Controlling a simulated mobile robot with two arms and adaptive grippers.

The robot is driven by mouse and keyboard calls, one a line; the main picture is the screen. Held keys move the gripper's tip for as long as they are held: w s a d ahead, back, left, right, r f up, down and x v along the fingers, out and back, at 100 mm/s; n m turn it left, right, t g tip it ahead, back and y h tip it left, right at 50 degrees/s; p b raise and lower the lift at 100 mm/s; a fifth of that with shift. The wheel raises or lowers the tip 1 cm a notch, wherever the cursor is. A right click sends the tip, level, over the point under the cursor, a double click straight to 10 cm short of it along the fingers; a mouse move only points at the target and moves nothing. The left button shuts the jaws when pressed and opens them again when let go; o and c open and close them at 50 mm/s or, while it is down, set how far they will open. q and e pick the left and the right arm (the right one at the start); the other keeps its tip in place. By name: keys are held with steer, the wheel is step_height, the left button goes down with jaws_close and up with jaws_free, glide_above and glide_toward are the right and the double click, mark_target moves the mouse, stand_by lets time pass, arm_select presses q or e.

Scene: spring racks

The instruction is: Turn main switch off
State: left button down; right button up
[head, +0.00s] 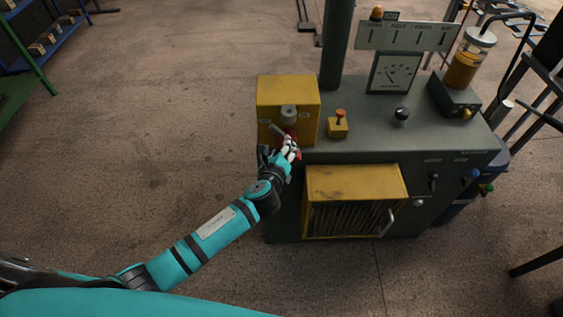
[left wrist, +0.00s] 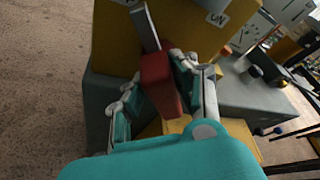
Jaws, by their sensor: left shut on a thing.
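The main switch is a yellow box (head: 288,92) on the left end of a grey machine cabinet. A grey cylindrical part (head: 289,113) is on its front. A red handle (left wrist: 160,84) on a grey metal lever (left wrist: 145,27) shows in the left wrist view, tilted in that picture. My left gripper (head: 291,149) is at the box's front, with its fingers on both sides of the red handle, shut on it. In the head view the fingers hide much of the handle. A white label (left wrist: 217,18) is on the box beside the lever. My right gripper is not in view.
The cabinet top (head: 365,128) carries a small yellow box with an orange-red button (head: 338,125), a black knob (head: 401,116), a gauge (head: 395,72) and an amber jar (head: 467,62). A yellow guard (head: 355,182) juts from the front below.

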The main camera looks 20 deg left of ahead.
arm_select(q)
steer(key=n+b, duration=0.1)
steer(key=f+n+b, duration=0.1)
steer(key=b, duration=0.1)
steer(key=shift+a+t+h, duration=0.25)
steer(key=shift+t+h, duration=0.15)
steer(key=n+b, duration=0.1)
steer(key=b, duration=0.1)
steer(key=n+t+b, duration=0.1)
steer(key=b, duration=0.1)
steer(key=n+h+b, duration=0.1)
steer(key=n+b, duration=0.1)
steer(key=b, duration=0.1)
steer(key=shift+a+f+t, duration=0.2)
steer(key=shift+f+t, duration=0.1)
steer(key=shift+t, duration=0.1)
steer(key=shift+n+t+b, duration=0.3)
steer(key=shift+n+b, duration=0.5)
steer(key=shift+b, duration=0.1)
steer(key=shift+n+b, duration=0.3)
steer(key=shift+b, duration=0.05)
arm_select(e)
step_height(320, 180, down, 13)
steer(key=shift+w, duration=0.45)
arm_select(q)
steer(key=shift+r, duration=0.15)
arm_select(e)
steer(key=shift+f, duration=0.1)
